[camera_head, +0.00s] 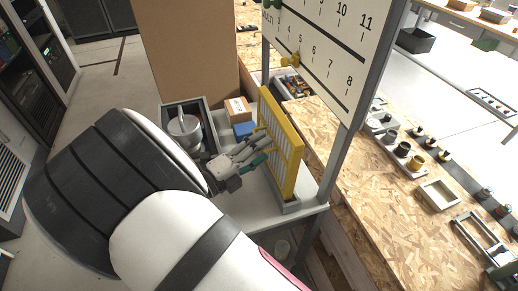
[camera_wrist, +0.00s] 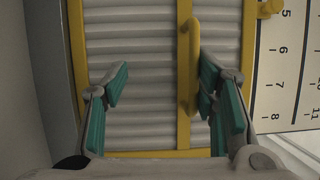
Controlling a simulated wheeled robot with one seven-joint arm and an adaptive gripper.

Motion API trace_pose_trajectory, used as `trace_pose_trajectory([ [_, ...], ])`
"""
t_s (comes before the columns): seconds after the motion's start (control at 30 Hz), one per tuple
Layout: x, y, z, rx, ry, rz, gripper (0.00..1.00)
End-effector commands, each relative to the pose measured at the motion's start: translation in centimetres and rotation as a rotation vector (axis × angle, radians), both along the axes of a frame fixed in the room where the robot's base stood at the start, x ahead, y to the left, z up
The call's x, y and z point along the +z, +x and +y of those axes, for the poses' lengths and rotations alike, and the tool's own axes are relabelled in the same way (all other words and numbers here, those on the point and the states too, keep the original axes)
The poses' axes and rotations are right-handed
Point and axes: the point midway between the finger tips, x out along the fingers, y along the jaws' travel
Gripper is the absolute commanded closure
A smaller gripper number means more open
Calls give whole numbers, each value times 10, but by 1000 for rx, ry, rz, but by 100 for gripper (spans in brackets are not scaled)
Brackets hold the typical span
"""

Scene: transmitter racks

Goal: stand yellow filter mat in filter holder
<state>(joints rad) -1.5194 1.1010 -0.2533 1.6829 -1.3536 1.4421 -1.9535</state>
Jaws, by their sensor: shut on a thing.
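The yellow filter mat (camera_head: 281,145) has a yellow frame, a pale ribbed face and a yellow handle (camera_wrist: 190,68). It stands nearly upright at the right end of the grey shelf. Its lower edge is at the grey filter holder (camera_head: 289,206); I cannot tell how deep it sits in it. My gripper (camera_head: 256,151) is at the mat's left face, shut on the mat by its handle. In the wrist view the teal-padded fingers (camera_wrist: 163,97) are on either side of the handle, which lies close to the right finger.
A grey bin (camera_head: 205,112) with a metal pot (camera_head: 186,128), a cardboard box (camera_head: 238,109) and a blue box (camera_head: 244,130) sit left of the mat. A numbered white board (camera_head: 325,50) and its grey post stand close on the right. A chipboard bench (camera_head: 395,195) lies beyond.

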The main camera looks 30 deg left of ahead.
Motion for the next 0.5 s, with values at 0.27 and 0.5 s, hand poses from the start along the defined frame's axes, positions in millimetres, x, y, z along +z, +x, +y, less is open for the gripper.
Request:
trace_pose_trajectory([
  [0.27,-20,-2,-6,-5,-7,39,67],
  [0.5,-18,-3,-3,-2,-6,37,67],
])
